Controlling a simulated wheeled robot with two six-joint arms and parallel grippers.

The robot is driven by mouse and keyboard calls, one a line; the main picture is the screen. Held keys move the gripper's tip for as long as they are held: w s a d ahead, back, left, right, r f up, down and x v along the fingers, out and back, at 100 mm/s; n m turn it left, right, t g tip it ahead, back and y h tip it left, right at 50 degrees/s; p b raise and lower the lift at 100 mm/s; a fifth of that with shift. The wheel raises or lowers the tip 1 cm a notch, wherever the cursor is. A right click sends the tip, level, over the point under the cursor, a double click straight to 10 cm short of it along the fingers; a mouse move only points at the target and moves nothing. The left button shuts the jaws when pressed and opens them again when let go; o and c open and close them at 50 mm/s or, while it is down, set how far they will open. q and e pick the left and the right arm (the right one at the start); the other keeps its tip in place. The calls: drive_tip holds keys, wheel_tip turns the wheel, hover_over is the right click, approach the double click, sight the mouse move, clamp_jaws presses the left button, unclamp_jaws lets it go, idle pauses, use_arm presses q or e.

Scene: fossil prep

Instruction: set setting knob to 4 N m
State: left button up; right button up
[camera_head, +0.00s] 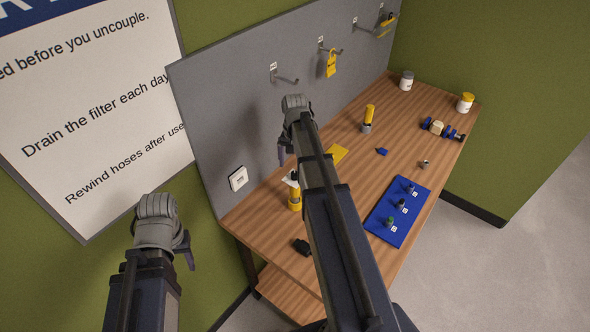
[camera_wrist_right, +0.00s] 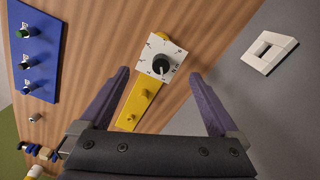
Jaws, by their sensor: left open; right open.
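The setting knob (camera_wrist_right: 160,63) is a round black knob on a white dial plate (camera_wrist_right: 150,48) with small printed marks, joined to a yellow body (camera_wrist_right: 138,104). A light mark on the knob points roughly toward the bottom of the right wrist view; the numbers are too small to read surely. My left gripper (camera_head: 186,250) is off the table at the left.
A blue board (camera_head: 398,211) with several small knobs lies on the wooden table (camera_head: 350,185). A grey wall panel with a white socket (camera_head: 238,178) stands behind.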

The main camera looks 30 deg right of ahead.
sight(294, 175)
drive_tip(key=shift+w+d+f, duration=0.15)
drive_tip(key=shift+w, duration=0.1)
drive_tip(key=shift+c, duration=0.2)
drive_tip(key=shift+s+r, duration=0.1)
drive_tip(key=shift+r, duration=0.15)
drive_tip(key=shift+c, duration=0.9)
drive_tip(key=r+m+p, duration=0.2)
drive_tip(key=s+a+r+m+p, duration=0.1)
drive_tip(key=c, duration=0.4)
drive_tip(key=shift+s+a+r+m+p, duration=0.15)
drive_tip(key=shift+r+m+p, duration=0.1)
drive_tip(key=shift+m+p, duration=0.2)
drive_tip(key=shift+c, duration=0.9)
drive_tip(key=shift+r+m, duration=0.15)
drive_tip(key=shift+m, duration=0.1)
drive_tip(key=shift+c, duration=0.8)
drive_tip(key=shift+s+a, duration=0.1)
drive_tip(key=shift+s, duration=0.05)
drive_tip(key=c, duration=0.3)
drive_tip(key=shift+f, duration=0.3)
clamp_jaws()
wheel_tip(294, 175, down, 6)
drive_tip(key=b, duration=0.7)
drive_tip(key=shift+s+f, duration=0.1)
drive_tip(key=shift+f, duration=0.15)
